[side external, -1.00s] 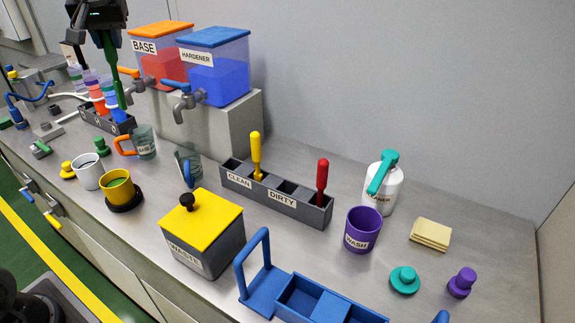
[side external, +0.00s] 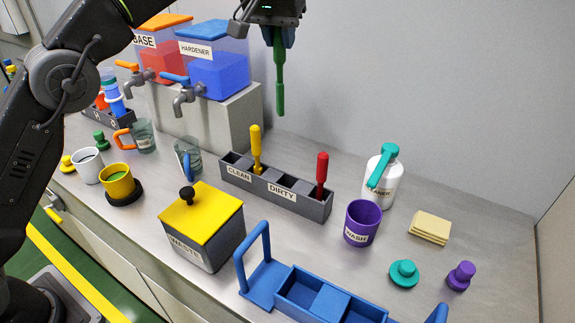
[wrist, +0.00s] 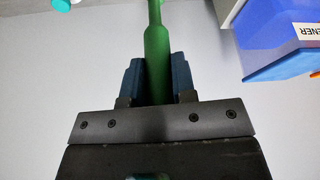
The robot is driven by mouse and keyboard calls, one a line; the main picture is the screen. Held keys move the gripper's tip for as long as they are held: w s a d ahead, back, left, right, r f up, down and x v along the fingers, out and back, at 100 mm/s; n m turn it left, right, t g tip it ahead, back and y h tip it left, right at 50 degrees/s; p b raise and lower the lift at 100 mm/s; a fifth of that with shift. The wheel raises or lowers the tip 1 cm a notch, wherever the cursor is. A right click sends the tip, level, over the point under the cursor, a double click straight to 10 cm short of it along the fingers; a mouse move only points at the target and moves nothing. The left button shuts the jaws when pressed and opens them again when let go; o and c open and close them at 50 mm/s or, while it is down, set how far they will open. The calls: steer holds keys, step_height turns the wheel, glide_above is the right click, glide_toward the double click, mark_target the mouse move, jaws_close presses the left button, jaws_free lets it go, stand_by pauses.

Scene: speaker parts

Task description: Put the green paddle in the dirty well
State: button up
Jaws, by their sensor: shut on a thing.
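My gripper (side external: 277,42) is shut on the green paddle (side external: 280,88), which hangs upright in the air. In the wrist view the green paddle (wrist: 157,50) sits between the two fingers (wrist: 157,78). The paddle is above and behind the grey rack (side external: 235,182) labelled CLEAN and DIRTY, apart from it. A yellow paddle (side external: 256,148) stands in the CLEAN side and a red paddle (side external: 321,172) stands in the well at the right end. The well between them by the DIRTY label looks empty.
The HARDENER tank (side external: 215,68) on its stand is left of the held paddle. The purple WASH cup (side external: 362,222) and white bottle (side external: 383,183) stand right of the rack. The yellow-lidded WASTE box (side external: 203,213) and blue carrier (side external: 262,285) are in front.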

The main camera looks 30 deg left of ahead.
step_height(320, 180, down, 25)
steer(key=d, duration=0.2)
stand_by(0.8)
steer(key=shift+f, duration=0.1)
steer(key=o, duration=0.9)
